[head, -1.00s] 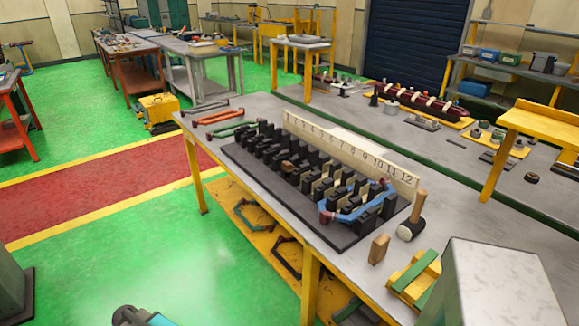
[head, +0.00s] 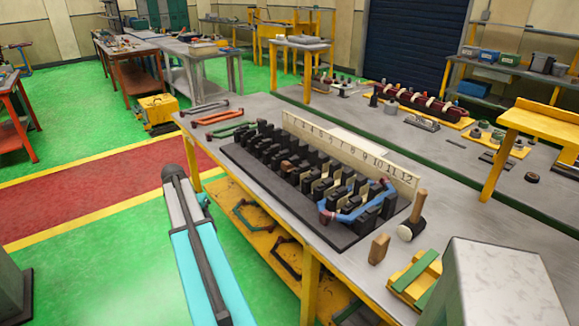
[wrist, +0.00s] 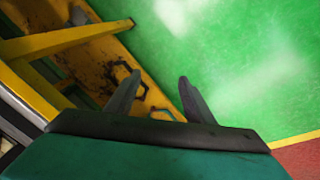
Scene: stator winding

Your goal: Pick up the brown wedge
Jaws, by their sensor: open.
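The brown wedge (head: 379,248) is a small wooden block standing on the grey workbench (head: 345,262), near its front right edge in the head view. It stands between the slotted black fixture (head: 262,187) and the yellow-green wooden piece. My gripper (wrist: 159,76) shows in the wrist view with its two dark fingers apart and nothing between them. Below the fingers are the green floor and the bench's yellow lower shelf. The wedge is not in the wrist view. My gripper is well away from it.
A blue coil (head: 352,207) sits on the fixture before a numbered board (head: 345,152). A grey box (head: 505,285) fills the lower right.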

